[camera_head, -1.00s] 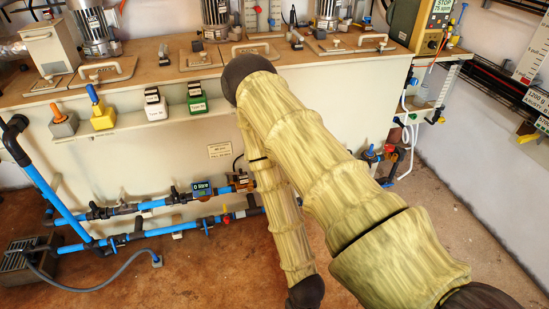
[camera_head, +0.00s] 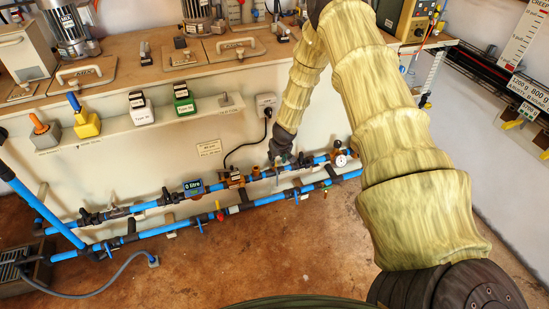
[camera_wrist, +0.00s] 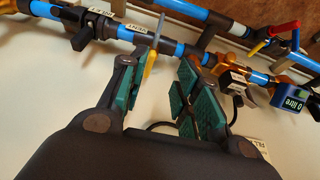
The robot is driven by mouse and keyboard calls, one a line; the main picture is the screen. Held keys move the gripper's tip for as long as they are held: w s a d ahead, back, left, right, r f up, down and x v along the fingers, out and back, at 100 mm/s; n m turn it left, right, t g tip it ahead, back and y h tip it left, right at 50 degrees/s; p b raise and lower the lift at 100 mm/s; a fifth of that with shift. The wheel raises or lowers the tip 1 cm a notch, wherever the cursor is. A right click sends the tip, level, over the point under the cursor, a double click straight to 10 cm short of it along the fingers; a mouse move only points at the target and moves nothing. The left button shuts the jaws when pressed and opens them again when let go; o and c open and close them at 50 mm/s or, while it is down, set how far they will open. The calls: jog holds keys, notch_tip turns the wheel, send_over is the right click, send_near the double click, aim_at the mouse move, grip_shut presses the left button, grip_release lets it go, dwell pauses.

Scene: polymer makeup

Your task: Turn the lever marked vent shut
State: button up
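My gripper (camera_wrist: 160,68) has its green-padded fingers spread in the wrist view. A thin lever with a yellow edge (camera_wrist: 151,62) stands at the pipe between the fingertips, nearer the left finger; I cannot tell whether it touches. A small white label (camera_wrist: 135,29) is on the pipe beside it, too small to read surely, so I cannot confirm the vent marking. In the head view my gripper (camera_head: 281,157) is at the upper blue pipe (camera_head: 146,206), right of the meter, with its fingers small and partly hidden by my arm.
A meter reading 0 litre (camera_head: 193,188) and a round gauge (camera_head: 340,160) sit on the upper pipe. A lower blue pipe (camera_head: 262,201) runs below. A red-handled valve (camera_wrist: 284,29) is nearby. A black cable hangs from a wall socket (camera_head: 266,101). The floor in front is clear.

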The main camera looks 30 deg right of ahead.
jog(key=shift+w+d+f+b, duration=0.15)
jog(key=shift+w+d+f, duration=0.3)
jog(key=shift+w+f, duration=0.75)
jog(key=shift+w+d+f+b, duration=0.15)
jog(key=shift+w+d+f, duration=0.35)
jog(key=shift+w+f, duration=0.75)
jog(key=shift+w+d+f+b, duration=0.15)
jog(key=shift+w+d+f, duration=0.45)
jog(key=shift+f, duration=1.05)
jog(key=shift+w+a, duration=0.15)
grip_shut()
